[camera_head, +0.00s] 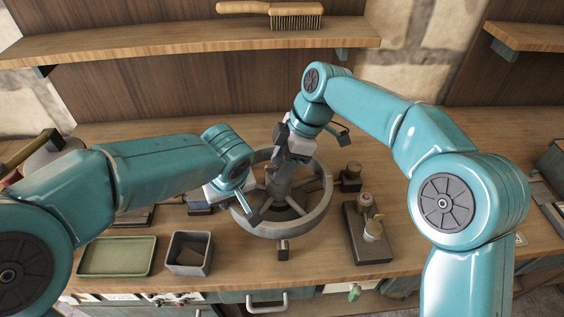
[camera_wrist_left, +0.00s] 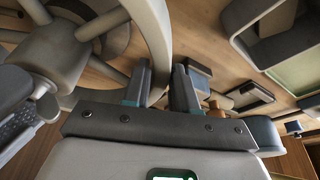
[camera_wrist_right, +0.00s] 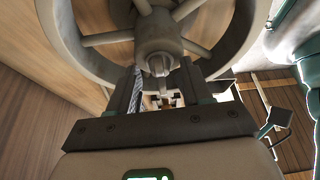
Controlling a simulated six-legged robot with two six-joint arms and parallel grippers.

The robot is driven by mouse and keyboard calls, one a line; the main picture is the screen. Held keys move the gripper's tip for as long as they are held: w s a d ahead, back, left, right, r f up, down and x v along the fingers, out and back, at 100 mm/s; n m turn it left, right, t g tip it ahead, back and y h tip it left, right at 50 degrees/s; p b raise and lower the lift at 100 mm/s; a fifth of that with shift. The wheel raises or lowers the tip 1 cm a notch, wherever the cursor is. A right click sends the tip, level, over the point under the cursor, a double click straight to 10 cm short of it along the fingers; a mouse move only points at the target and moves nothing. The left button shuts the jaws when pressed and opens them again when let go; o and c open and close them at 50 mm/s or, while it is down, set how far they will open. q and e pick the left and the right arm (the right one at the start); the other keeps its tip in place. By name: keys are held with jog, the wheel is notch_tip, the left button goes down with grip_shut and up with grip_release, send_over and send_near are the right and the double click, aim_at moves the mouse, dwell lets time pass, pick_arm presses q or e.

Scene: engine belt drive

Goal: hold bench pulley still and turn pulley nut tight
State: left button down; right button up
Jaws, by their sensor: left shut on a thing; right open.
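The bench pulley (camera_head: 300,224) is a grey spoked wheel lying face up on the workbench. My left gripper (camera_wrist_left: 160,78) is shut on the pulley's rim (camera_wrist_left: 153,30), at its left side in the head view. My right gripper (camera_wrist_right: 158,78) is open over the hub, pointing down at it. In the right wrist view the pulley nut (camera_wrist_right: 159,64) shows at the middle of the hub, between or just beyond the two fingertips; I cannot tell if they touch it. In the head view my right gripper and wrist mostly hide the nut.
A green tray (camera_head: 117,257) and a grey open bin (camera_head: 189,254) stand at the front left. A dark block with small parts (camera_head: 367,240) stands right of the pulley. A shelf (camera_head: 190,42) with a brush (camera_head: 290,16) hangs behind.

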pick_arm(q)
jog(key=shift+f, duration=0.1)
pick_arm(e)
grip_shut()
pick_arm(q)
jog(key=shift+s, duration=0.1)
pick_arm(e)
jog(key=shift+m, duration=0.4)
grip_release()
jog(key=v, duration=1.2)
jog(key=shift+s, duration=0.2)
jog(key=shift+r, duration=0.15)
